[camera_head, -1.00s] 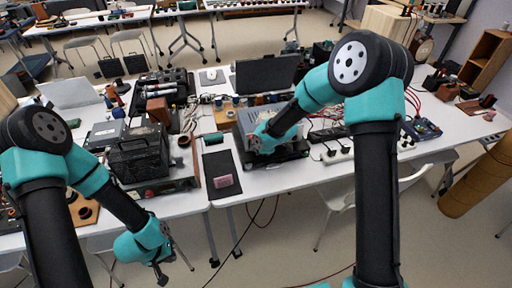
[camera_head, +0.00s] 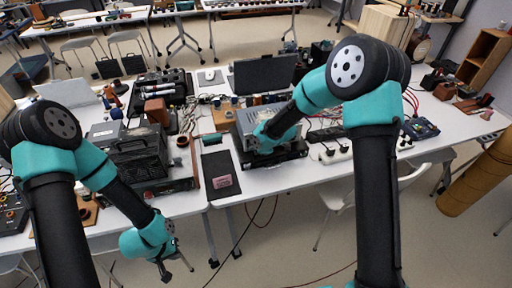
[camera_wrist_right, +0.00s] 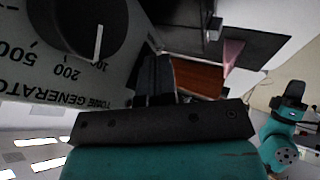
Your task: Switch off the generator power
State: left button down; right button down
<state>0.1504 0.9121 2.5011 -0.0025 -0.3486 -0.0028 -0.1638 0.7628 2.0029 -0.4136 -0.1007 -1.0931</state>
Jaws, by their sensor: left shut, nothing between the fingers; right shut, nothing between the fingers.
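The tone generator (camera_head: 246,119) is a light grey box on the right-hand table, partly hidden by my right arm. In the right wrist view its panel (camera_wrist_right: 30,75) fills the left side, with a black dial (camera_wrist_right: 85,28) carrying a white pointer line near the printed 100. The power switch cannot be made out. My right gripper (camera_wrist_right: 155,78) is shut and empty, close beside the panel's right edge; whether it touches is unclear. In the head view it is at the generator's front (camera_head: 258,148). My left gripper (camera_head: 164,276) is shut and empty, below the left table's front edge.
A black speaker-like box (camera_head: 140,155) stands on the left table. A dark mat (camera_head: 218,168) with a pink block (camera_head: 222,182) lies left of the generator. A white power strip (camera_head: 337,153) lies to its right. A monitor (camera_head: 262,74) stands behind.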

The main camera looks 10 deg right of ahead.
jog(key=shift+r, duration=0.75)
